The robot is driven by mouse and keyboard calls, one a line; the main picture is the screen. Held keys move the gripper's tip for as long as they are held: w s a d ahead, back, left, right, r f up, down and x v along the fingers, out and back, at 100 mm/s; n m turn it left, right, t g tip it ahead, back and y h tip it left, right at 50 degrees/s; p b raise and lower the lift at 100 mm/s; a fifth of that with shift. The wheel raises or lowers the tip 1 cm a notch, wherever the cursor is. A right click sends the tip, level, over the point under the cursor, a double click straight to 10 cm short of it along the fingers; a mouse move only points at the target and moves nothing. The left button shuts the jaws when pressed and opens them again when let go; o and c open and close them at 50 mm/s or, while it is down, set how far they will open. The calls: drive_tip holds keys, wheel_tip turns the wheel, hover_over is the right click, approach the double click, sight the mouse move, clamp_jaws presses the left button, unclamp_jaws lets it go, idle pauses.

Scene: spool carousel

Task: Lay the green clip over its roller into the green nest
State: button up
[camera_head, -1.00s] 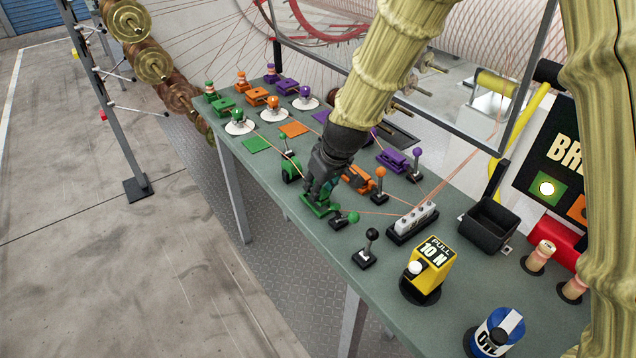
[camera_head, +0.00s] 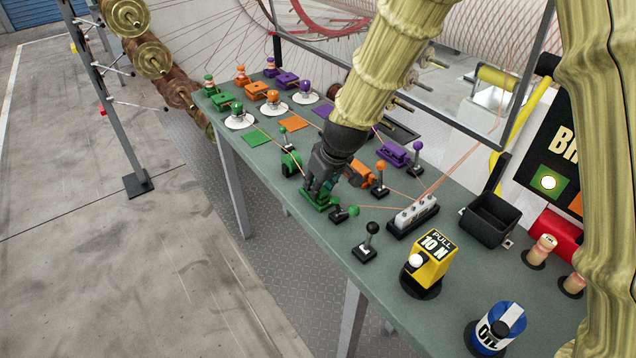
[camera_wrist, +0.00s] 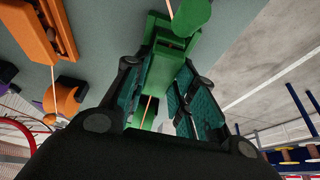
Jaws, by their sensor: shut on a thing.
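My gripper (camera_head: 320,190) points down at the front edge of the bench, its fingers closed around a green piece that I take for the green clip (camera_wrist: 155,75). Most of the clip is hidden by the fingers in the head view. The green nest (camera_head: 318,203) is a low green block on the bench directly at my fingertips; it also shows in the wrist view (camera_wrist: 176,30). The clip appears in or just over it; I cannot tell whether it is seated. The green roller (camera_head: 290,164) stands just behind and left of my gripper. A thin line runs between the fingers.
A green-knobbed lever (camera_head: 350,211) stands close right of the nest. The orange nest (camera_head: 360,174) and orange-knobbed lever (camera_head: 381,170) are close behind my gripper. A black-knobbed lever (camera_head: 370,238), white-topped block (camera_head: 415,212) and yellow pull gauge (camera_head: 430,260) stand to the right.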

drive_tip(key=shift+s+f, duration=0.1)
drive_tip(key=shift+f, duration=0.4)
drive_tip(key=o, duration=1.1)
drive_tip(key=shift+f, duration=0.1)
drive_tip(key=shift+d+r, duration=0.1)
drive_tip(key=shift+r, duration=0.35)
drive_tip(key=v, duration=1.1)
drive_tip(key=shift+r, duration=0.1)
